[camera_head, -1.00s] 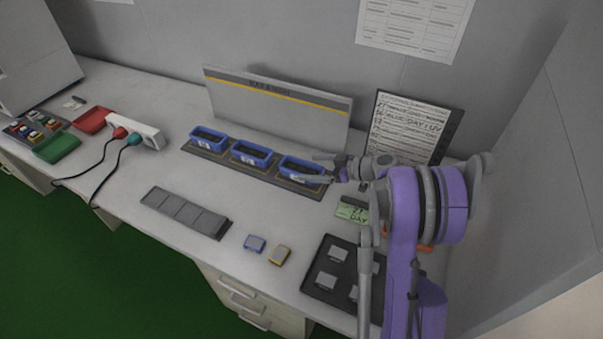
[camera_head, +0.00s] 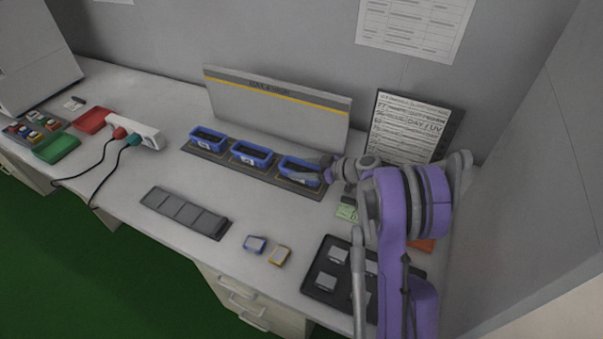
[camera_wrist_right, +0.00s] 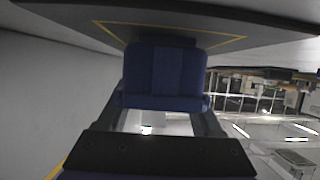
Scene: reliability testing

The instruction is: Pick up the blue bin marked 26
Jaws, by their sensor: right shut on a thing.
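Three blue bins stand in a row on a dark mat (camera_head: 272,181): a left one (camera_head: 206,146), a middle one (camera_head: 249,160) and a right-hand one (camera_head: 296,177). White labels show on their fronts, but I cannot read the numbers. My right gripper (camera_head: 312,171) reaches in from the right and is shut on the right-hand blue bin. In the right wrist view this blue bin (camera_wrist_right: 165,70) sits between the two fingers (camera_wrist_right: 165,120), close to the yellow-outlined surface. I cannot tell whether it is lifted. My left gripper is not in view.
A grey panel (camera_head: 277,107) with a yellow stripe stands behind the bins. A clipboard (camera_head: 408,128) leans at the back right. A black tray (camera_head: 312,284) lies at the front right, a grey strip (camera_head: 185,213) at the front. A power strip (camera_head: 136,132) is on the left.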

